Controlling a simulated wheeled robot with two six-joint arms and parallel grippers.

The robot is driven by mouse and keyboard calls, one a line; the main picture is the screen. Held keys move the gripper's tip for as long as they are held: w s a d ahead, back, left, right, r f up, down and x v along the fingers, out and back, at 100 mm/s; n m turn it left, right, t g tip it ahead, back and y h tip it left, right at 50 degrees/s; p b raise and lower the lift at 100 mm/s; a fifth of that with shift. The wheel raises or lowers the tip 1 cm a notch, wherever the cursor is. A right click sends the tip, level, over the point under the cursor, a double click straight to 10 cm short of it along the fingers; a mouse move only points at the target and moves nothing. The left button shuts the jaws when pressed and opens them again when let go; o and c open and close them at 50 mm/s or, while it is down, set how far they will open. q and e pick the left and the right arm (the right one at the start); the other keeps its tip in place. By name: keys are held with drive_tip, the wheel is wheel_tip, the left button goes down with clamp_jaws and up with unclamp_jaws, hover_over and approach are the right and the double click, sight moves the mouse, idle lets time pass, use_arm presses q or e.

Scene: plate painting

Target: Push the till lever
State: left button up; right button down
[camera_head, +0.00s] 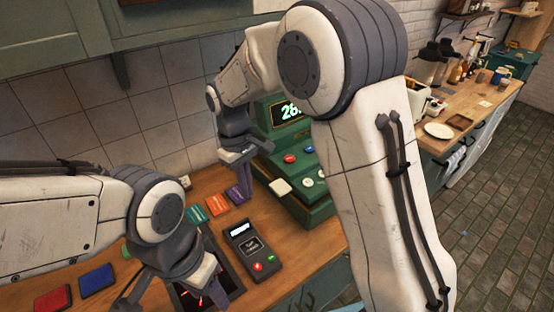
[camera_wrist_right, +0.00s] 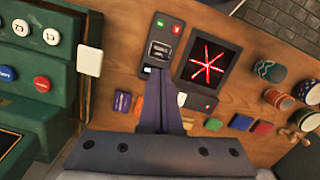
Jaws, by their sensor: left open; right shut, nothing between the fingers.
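The green till (camera_head: 300,200) stands on the wooden counter behind my right arm, its display partly covered. It also shows at the left of the right wrist view (camera_wrist_right: 38,85). A cream square piece (camera_wrist_right: 90,60) sticks out at the till's side, also in the head view (camera_head: 280,187); I cannot tell whether it is the lever. My right gripper (camera_head: 240,192) is shut and empty, pointing down just left of the till. In its wrist view the closed fingers (camera_wrist_right: 158,85) are apart from the cream piece. My left gripper (camera_head: 213,290) is open over the scanner.
A card reader (camera_head: 250,247) lies on the counter between my grippers. The scanner (camera_wrist_right: 208,62) with red lines is beside it. Coloured cards (camera_head: 206,210) lie near the wall; red and blue pads (camera_head: 96,279) lie at left. Patterned cups (camera_wrist_right: 270,70) stand beyond the scanner.

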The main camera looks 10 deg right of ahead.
drive_tip(key=w+d+p, duration=0.4)
drive_tip(key=w+d, duration=0.1)
drive_tip(key=w, duration=0.3)
use_arm(q)
wheel_tip(320, 180, up, 8)
drive_tip(key=p, duration=0.2)
drive_tip(key=shift+r, duration=0.25)
use_arm(e)
drive_tip(key=g, duration=0.1)
approach(281, 186)
drive_tip(key=shift+w+a+r+h, duration=0.2)
drive_tip(key=shift+a+h, duration=0.2)
use_arm(q)
wheel_tip(281, 186, down, 6)
drive_tip(key=b, duration=0.5)
drive_tip(key=shift+r, duration=0.25)
use_arm(e)
drive_tip(key=x, duration=0.7)
drive_tip(key=shift+s, duration=0.1)
